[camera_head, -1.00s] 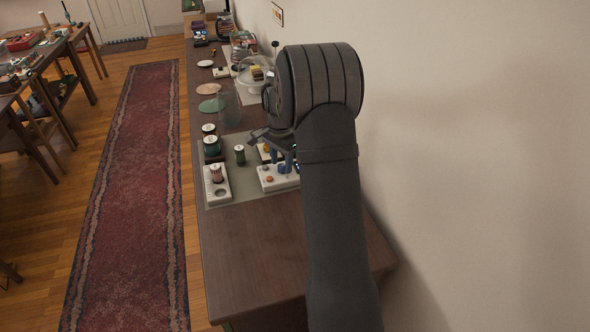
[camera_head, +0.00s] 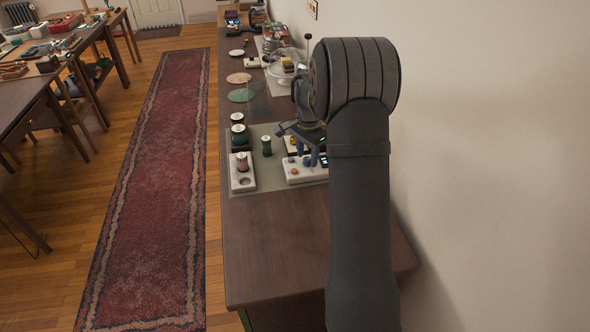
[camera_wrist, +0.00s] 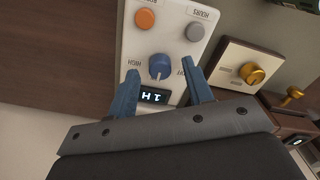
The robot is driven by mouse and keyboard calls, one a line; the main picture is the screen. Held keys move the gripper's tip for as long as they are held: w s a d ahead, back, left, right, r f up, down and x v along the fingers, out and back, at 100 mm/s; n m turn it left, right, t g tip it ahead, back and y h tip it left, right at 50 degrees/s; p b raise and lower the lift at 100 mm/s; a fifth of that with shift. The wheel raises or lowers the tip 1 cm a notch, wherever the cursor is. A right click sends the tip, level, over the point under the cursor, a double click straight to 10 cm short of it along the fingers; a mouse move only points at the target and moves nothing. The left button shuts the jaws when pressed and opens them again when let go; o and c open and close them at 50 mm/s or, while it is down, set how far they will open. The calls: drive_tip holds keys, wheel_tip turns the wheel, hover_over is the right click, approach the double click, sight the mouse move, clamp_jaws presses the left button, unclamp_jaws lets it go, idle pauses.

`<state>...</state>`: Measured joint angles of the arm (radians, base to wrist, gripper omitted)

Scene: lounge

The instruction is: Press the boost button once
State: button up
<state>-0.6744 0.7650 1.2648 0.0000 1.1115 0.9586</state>
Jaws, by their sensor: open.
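A white control box (camera_head: 292,179) lies on the grey-green mat at the near part of the counter. The wrist view shows it upside down, with an orange button (camera_wrist: 145,19), a grey button (camera_wrist: 195,32) marked "HOURS", a blue knob (camera_wrist: 159,66) and a small lit display (camera_wrist: 155,96). The orange button's label is only partly readable. My gripper (camera_wrist: 160,76) is open and empty, its two blue fingers on either side of the knob in the picture. I cannot tell how high the fingertips are. In the head view my gripper (camera_head: 312,157) is over the box's back right part.
A second white box with a brass knob (camera_wrist: 253,75) sits beside the control box. A white holder (camera_head: 242,182) and green-banded spools (camera_head: 239,134) stand left on the mat. A glass dome stand (camera_head: 281,78) is farther back. The wall is close on the right; the counter's near end is bare.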

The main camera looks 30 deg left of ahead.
drive_tip(key=shift+c, duration=0.2)
clamp_jaws()
idle(1.5)
